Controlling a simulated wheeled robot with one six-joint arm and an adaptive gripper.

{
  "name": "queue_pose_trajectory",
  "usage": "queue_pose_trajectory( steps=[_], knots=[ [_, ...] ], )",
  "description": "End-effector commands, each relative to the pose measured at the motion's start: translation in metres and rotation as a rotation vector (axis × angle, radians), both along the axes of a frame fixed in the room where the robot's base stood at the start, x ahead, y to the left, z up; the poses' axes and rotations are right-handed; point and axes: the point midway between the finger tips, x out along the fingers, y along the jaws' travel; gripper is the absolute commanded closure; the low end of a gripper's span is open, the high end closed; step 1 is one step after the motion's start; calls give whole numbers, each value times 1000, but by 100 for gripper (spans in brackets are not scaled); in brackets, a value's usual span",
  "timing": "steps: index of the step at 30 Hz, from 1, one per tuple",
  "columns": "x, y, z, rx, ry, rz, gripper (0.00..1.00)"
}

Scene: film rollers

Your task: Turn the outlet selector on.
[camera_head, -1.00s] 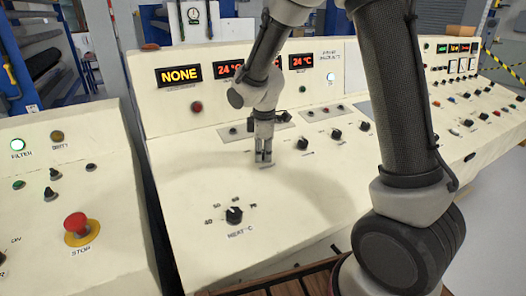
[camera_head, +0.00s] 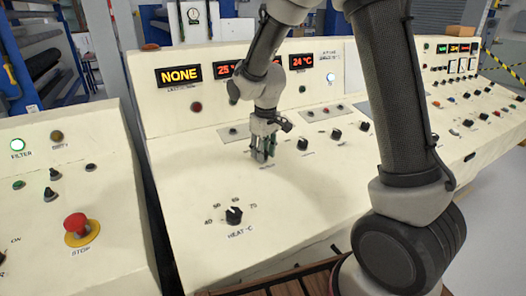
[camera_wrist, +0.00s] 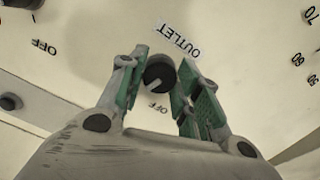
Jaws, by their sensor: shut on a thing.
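The outlet selector (camera_wrist: 159,73) is a round black knob with a pale pointer line, seen in the wrist view below the OUTLET label (camera_wrist: 178,40).
The cream console (camera_head: 190,180) carries other black knobs close to the right of my gripper, such as one (camera_head: 303,144). The heat knob (camera_head: 234,216) stands nearer the front. A red stop button (camera_head: 76,226) is on the left console. The panel between is bare.

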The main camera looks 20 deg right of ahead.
Motion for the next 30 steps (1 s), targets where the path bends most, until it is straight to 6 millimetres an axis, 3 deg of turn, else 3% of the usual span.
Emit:
queue_pose_trajectory(
  steps=[9, 26, 27, 30],
  knots=[
    [1, 0, 1, 31, 3, -132, 91],
    [1, 0, 1, 39, 5, -165, 91],
    [1, 0, 1, 39, 5, -165, 65],
    [1, 0, 1, 39, 5, -165, 47]
  ],
)
